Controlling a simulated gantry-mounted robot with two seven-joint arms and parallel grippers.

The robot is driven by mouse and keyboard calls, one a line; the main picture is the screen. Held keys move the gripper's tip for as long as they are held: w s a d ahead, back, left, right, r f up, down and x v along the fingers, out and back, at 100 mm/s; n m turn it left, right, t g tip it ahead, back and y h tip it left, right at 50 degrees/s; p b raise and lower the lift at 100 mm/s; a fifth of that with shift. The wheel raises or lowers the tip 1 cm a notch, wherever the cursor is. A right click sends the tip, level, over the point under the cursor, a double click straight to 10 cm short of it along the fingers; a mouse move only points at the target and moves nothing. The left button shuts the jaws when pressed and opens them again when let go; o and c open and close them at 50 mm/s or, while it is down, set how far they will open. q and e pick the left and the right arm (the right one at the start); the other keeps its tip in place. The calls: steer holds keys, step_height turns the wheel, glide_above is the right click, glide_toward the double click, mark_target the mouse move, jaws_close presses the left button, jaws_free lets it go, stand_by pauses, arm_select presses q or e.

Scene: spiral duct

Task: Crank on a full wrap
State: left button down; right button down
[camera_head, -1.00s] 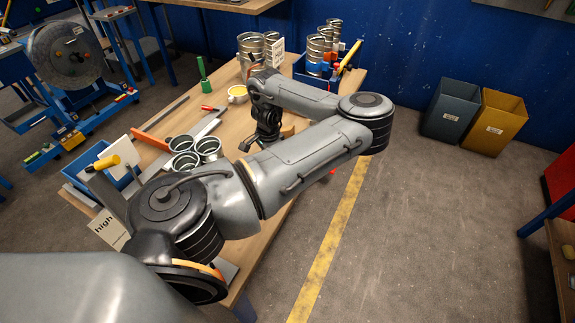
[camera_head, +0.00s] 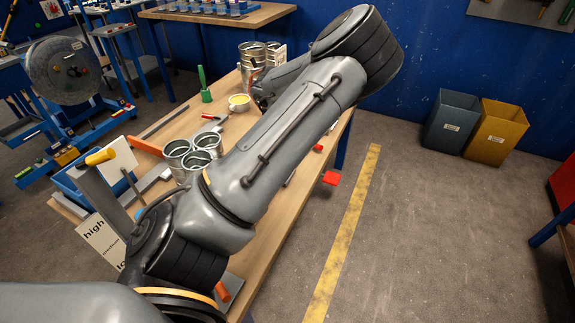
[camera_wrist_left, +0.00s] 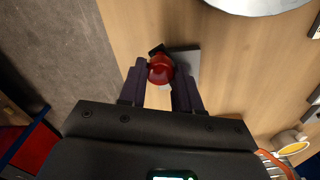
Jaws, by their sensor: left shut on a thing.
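In the left wrist view my left gripper (camera_wrist_left: 159,88) is shut on a round red knob (camera_wrist_left: 160,67), which sits between its two dark fingers. Under the knob is a dark and grey metal piece (camera_wrist_left: 187,65) on the wooden bench (camera_wrist_left: 125,28). What the knob is fixed to cannot be made out. Part of a shiny metal round (camera_wrist_left: 255,5) shows at the top of that view. In the head view my left arm crosses the bench and hides the left gripper, the knob and much of the bench middle. My right gripper is not seen.
Metal cups (camera_head: 178,151) stand left of my arm, near a yellow-filled cup (camera_head: 239,101) and a green-handled tool (camera_head: 205,88). Metal cylinders (camera_head: 250,57) stand at the far end. Red parts (camera_head: 331,178) show at the bench's right edge. The floor right is open before two bins.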

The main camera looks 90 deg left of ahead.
arm_select(q)
steer(key=shift+r, duration=0.15)
steer(key=c, duration=0.8)
jaws_free()
steer(key=shift+r+p, duration=2)
steer(key=shift+r, duration=3.3)
